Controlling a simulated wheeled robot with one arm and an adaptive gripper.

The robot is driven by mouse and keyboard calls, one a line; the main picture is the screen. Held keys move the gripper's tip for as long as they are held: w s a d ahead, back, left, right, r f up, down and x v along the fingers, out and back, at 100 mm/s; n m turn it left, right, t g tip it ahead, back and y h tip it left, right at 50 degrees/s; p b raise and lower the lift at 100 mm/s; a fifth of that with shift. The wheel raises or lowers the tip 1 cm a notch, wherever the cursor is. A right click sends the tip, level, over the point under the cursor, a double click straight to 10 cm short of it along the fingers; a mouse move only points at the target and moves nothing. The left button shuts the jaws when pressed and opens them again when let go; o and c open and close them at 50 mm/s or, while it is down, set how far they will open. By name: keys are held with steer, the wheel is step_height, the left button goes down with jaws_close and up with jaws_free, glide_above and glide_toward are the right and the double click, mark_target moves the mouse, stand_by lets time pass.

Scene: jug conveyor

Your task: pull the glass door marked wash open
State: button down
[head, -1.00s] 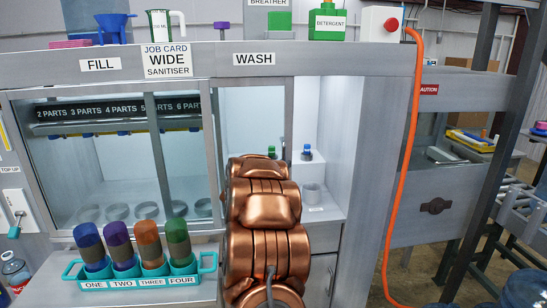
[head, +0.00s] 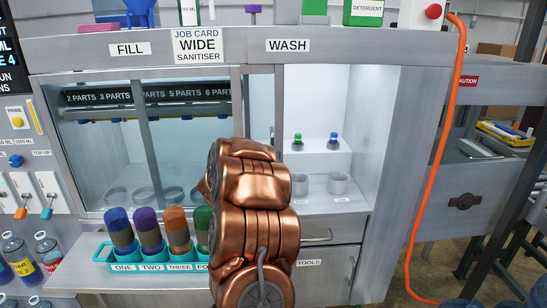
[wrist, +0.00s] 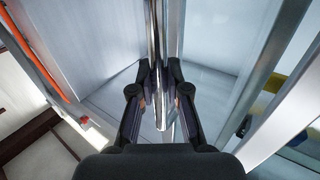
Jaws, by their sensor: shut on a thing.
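The glass door (head: 260,108) under the WASH label (head: 288,46) stands partly open. Its right frame edge is left of the bay's right wall, leaving a gap onto the white interior. In the wrist view my gripper (wrist: 160,88) is shut around an upright metal bar handle (wrist: 154,35), one finger on each side. In the head view my copper-coloured arm hides the gripper and the lower part of the door.
A teal rack (head: 150,268) of capped bottles stands left of my arm. An orange hose (head: 448,130) hangs at right.

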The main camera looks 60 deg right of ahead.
steer(key=c, duration=1.1)
jaws_free()
steer(key=shift+c, duration=0.2)
steer(key=a, duration=1.2)
steer(key=shift+w, duration=0.1)
